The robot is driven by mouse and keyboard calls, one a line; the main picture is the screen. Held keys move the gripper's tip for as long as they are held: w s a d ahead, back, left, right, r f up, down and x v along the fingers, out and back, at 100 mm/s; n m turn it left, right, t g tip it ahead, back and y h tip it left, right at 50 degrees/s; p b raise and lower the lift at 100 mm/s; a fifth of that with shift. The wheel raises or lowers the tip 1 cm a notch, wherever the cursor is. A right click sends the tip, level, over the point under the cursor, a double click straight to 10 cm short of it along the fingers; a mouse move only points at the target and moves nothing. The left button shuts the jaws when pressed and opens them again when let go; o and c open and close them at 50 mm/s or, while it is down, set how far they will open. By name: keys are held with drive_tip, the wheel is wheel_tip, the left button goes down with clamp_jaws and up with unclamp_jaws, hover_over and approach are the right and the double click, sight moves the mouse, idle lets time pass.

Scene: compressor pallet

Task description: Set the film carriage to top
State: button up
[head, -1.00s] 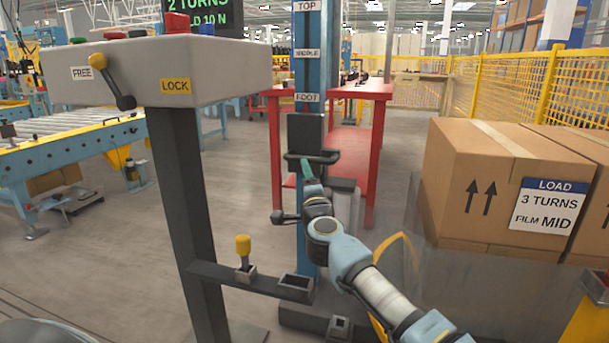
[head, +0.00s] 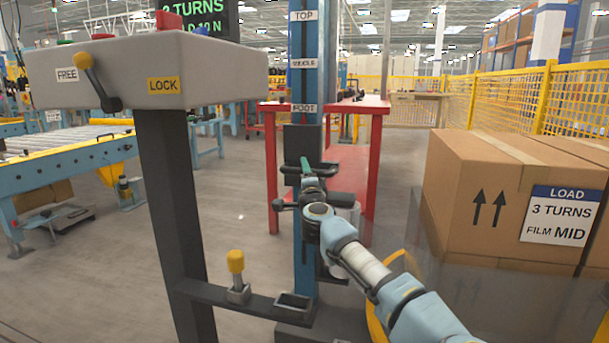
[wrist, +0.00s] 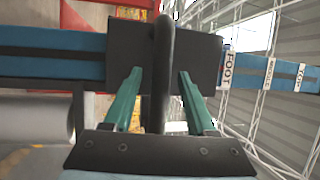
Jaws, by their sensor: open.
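The film carriage (head: 298,145) is a dark block on a blue mast (head: 305,75), just under the FOOT label (head: 304,108). MIDDLE and TOP labels sit higher on the mast. A dark bar handle (head: 324,168) stands out from the carriage. My gripper (head: 304,166) is at this handle, its green fingers partly hidden in the head view. In the wrist view the fingers (wrist: 160,74) are open, one on each side of the handle bar (wrist: 161,45). The bar passes between them with gaps showing, and the carriage (wrist: 130,48) lies behind.
A grey box with a yellow-knobbed lever (head: 96,78) between FREE and LOCK stands left. A lower yellow-knobbed lever (head: 236,264) is on a bracket left of the mast. Cartons (head: 474,195) labelled "3 TURNS, FILM MID" stand right. A red table (head: 370,106) is behind.

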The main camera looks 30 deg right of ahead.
drive_tip(key=shift+w, duration=0.25)
clamp_jaws()
idle(0.3)
idle(0.9)
